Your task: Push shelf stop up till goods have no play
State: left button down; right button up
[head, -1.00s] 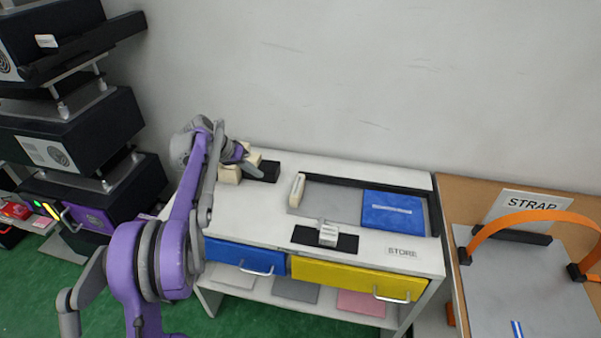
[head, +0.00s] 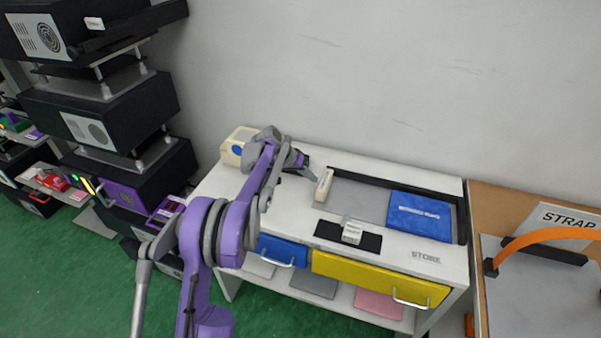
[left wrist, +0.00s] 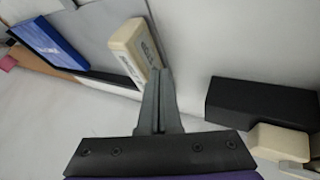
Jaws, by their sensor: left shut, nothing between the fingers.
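The shelf stop, a cream block (head: 324,185), stands at the left end of a grey bay (head: 360,200) with a black rim on the white bench. It shows large in the left wrist view (left wrist: 133,48). The goods, a blue box (head: 420,214), sit at the right of the bay; it also shows in the left wrist view (left wrist: 48,42). Bare grey floor lies between stop and goods. My left gripper (head: 309,174) is shut and empty, its tips just left of the stop, at or very near its side; contact is unclear. My right gripper is out of view.
A black plate with a pale lever block (head: 352,232) sits in front of the bay. A cream fixture (head: 238,146) stands behind my arm at left. Blue (head: 283,251) and yellow (head: 380,279) drawers are below. An orange strap (head: 540,238) is at right.

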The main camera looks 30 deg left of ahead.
pick_arm(q)
jog(key=shift+d, duration=0.25)
jog(key=shift+d, duration=0.1)
jog(key=w+d, duration=0.1)
jog(key=d, duration=0.6)
jog(key=w+d, duration=0.2)
jog(key=d, duration=0.5)
jog(key=w+d, duration=0.2)
jog(key=d, duration=0.5)
jog(key=shift+w+d, duration=0.2)
jog(key=shift+d, duration=0.15)
jog(key=shift+a, duration=0.15)
